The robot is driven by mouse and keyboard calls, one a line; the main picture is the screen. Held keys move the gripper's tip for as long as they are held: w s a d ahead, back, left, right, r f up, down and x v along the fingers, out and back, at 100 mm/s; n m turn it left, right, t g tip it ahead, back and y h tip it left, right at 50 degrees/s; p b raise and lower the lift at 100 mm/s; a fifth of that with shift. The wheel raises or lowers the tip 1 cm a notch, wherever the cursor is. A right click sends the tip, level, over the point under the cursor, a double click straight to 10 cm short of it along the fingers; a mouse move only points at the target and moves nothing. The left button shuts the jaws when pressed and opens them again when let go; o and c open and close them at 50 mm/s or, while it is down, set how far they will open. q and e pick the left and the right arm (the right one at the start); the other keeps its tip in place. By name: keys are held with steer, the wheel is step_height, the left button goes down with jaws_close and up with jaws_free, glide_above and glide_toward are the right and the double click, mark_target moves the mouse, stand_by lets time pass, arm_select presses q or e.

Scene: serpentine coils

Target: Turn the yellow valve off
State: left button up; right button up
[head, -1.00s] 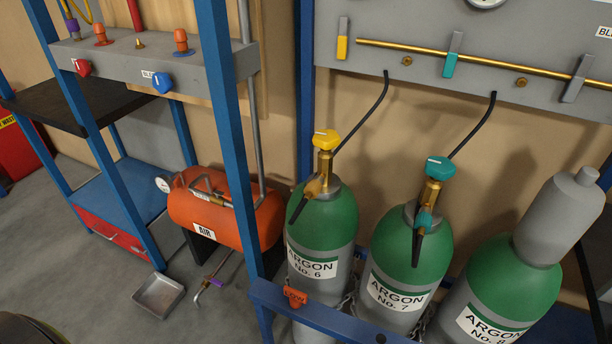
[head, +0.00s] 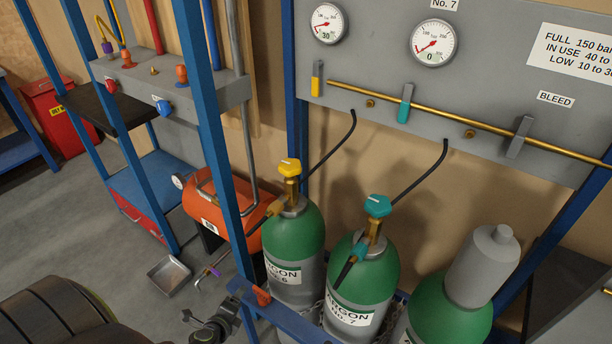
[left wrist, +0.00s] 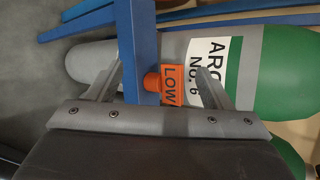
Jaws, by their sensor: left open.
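The yellow valve knob (head: 290,167) sits on a brass stem on top of the green argon cylinder No. 6 (head: 294,234). A short white mark shows on its top. A teal knob (head: 377,206) tops cylinder No. 7 (head: 362,275) to the right. My left gripper (head: 228,309) is at the bottom of the head view, low and left of cylinder No. 6, well below the yellow knob. In the left wrist view its jaws (left wrist: 162,72) are open, with the blue rail and orange LOW tag (left wrist: 171,84) beyond them. My right gripper is not in view.
A blue post (head: 222,150) stands left of the cylinders, and a blue rail (head: 290,318) crosses in front. A grey panel (head: 470,75) behind carries gauges and a yellow lever (head: 317,78). An orange air tank (head: 208,200) and metal tray (head: 169,276) are at left.

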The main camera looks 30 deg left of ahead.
arm_select(q)
steer(key=w+d+r+m+t+p, duration=0.1)
steer(key=w+r+m+t+p, duration=0.2)
steer(key=r, duration=0.7)
steer(key=w+d+r+m+t+p, duration=0.1)
steer(key=w+r+m+p, duration=0.1)
steer(key=w+r+m, duration=0.5)
steer(key=m+t+h+p, duration=0.3)
steer(key=m+p, duration=0.1)
steer(key=m, duration=0.3)
glide_toward(296, 160)
steer(key=s, duration=0.7)
steer(key=w, duration=0.5)
steer(key=w+f, duration=0.1)
steer(key=w, duration=0.2)
steer(key=shift+a, duration=0.25)
steer(key=w, duration=0.4)
steer(key=w+b, duration=0.1)
steer(key=w, duration=0.3)
steer(key=shift+w+a+b, duration=0.2)
steer(key=shift+w+b, duration=0.1)
steer(key=shift+w, duration=0.05)
